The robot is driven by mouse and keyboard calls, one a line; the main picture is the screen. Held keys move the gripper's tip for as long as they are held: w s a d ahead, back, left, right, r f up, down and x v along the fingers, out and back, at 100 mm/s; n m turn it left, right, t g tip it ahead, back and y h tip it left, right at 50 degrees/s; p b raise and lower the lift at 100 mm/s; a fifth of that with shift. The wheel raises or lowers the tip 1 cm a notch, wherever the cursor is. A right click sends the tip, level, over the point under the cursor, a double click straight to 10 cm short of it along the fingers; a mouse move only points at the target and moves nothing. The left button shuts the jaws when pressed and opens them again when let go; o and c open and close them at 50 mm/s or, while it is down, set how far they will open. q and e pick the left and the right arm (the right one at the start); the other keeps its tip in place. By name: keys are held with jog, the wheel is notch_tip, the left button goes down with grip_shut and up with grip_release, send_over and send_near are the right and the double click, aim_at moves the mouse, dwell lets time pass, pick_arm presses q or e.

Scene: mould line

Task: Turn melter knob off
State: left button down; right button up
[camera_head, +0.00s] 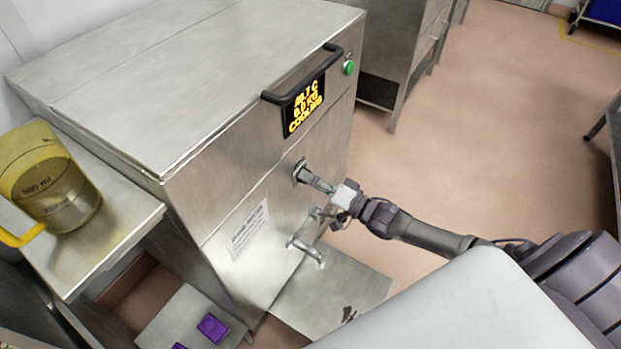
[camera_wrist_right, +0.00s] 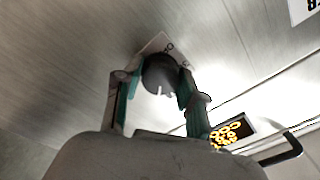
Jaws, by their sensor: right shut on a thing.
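The melter (camera_head: 205,140) is a large steel box with a flat lid, a black handle and an orange-lit display (camera_head: 304,106). My right gripper (camera_head: 305,174) is at the melter's front face, below the display. In the right wrist view, its two fingers (camera_wrist_right: 155,92) are on either side of the round dark knob (camera_wrist_right: 160,74), shut on it. The knob has a pale pointer mark, and a light label plate lies behind it. The label's text is mostly hidden. In the head view the gripper largely hides the knob. My left gripper is not in view.
A metal tap (camera_head: 306,249) sticks out below the knob. A green button (camera_head: 348,67) is beside the display. A yellow-tinted measuring jug (camera_head: 58,185) stands on a steel shelf (camera_head: 112,243) at left. Purple blocks (camera_head: 212,327) lie low down. Open floor is at right.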

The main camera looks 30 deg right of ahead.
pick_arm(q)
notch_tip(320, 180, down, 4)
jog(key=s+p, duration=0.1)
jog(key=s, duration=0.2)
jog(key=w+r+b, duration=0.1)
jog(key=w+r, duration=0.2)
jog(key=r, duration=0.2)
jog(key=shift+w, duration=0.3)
pick_arm(e)
jog(key=shift+d+r+n+g, duration=0.1)
jog(key=shift+n+g, duration=0.4)
jog(key=shift+n, duration=8.05)
jog(key=shift+r+n+g, duration=0.1)
jog(key=shift+n+g, duration=0.4)
jog(key=shift+n, duration=8.05)
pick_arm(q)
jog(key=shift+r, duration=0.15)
